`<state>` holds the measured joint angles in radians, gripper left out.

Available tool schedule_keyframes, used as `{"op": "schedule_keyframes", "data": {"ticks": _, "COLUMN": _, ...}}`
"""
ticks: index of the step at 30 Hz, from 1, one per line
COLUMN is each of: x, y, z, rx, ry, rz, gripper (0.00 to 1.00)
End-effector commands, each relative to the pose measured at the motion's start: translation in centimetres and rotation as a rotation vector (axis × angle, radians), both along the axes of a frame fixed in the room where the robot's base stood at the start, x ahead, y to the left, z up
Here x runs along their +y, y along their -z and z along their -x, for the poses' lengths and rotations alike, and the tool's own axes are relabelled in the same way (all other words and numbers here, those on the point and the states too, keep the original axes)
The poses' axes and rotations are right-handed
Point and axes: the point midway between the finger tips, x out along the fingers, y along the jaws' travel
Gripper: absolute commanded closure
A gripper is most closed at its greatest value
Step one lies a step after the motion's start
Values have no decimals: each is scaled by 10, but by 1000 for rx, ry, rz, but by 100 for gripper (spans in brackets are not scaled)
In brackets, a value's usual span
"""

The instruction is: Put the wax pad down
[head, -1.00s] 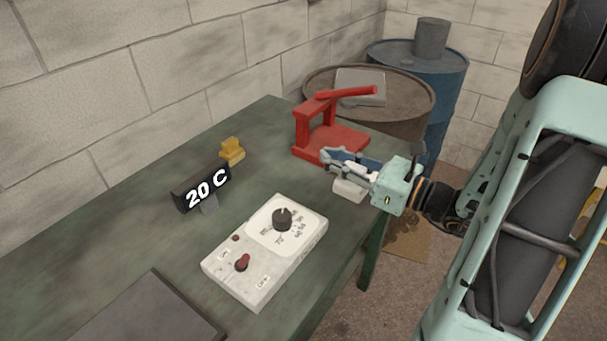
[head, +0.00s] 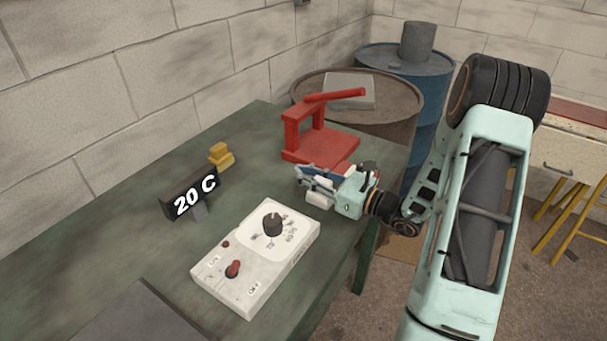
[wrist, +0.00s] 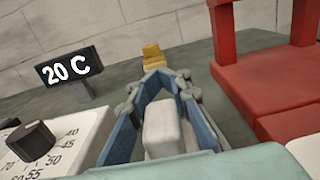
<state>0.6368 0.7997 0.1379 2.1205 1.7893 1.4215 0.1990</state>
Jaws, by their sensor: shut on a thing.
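The wax pad appears to be the pale, whitish block (wrist: 163,130) between the blue fingers of my gripper (wrist: 158,88) in the wrist view. In the head view my gripper (head: 312,179) is over the right part of the table, in front of the red press. The pale block (head: 319,201) shows just below the fingers there. The gripper is shut on the block, with its fingers on either side of it. I cannot tell whether the block touches the table (head: 120,210). Its far end is partly hidden by the fingers.
The red press (head: 322,140) stands close behind my gripper. The white dial box (head: 257,255) is in front and to the left.

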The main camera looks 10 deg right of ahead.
Motion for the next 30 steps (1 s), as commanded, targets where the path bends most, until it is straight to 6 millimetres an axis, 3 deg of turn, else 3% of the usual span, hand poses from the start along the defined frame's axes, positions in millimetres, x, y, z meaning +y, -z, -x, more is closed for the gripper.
{"op": "schedule_keyframes", "data": {"ticks": 11, "x": 0, "y": 6, "z": 0, "rx": -1, "ry": 0, "rz": 0, "gripper": 100}}
{"op": "schedule_keyframes", "data": {"ticks": 12, "x": 0, "y": 6, "z": 0, "rx": -1, "ry": 0, "rz": 0, "gripper": 86}}
{"op": "schedule_keyframes", "data": {"ticks": 18, "x": 0, "y": 5, "z": 0, "rx": -1, "ry": 0, "rz": 0, "gripper": 65}}
{"op": "schedule_keyframes", "data": {"ticks": 30, "x": -4, "y": 1, "z": 3, "rx": -1, "ry": 2, "rz": 1, "gripper": 65}}
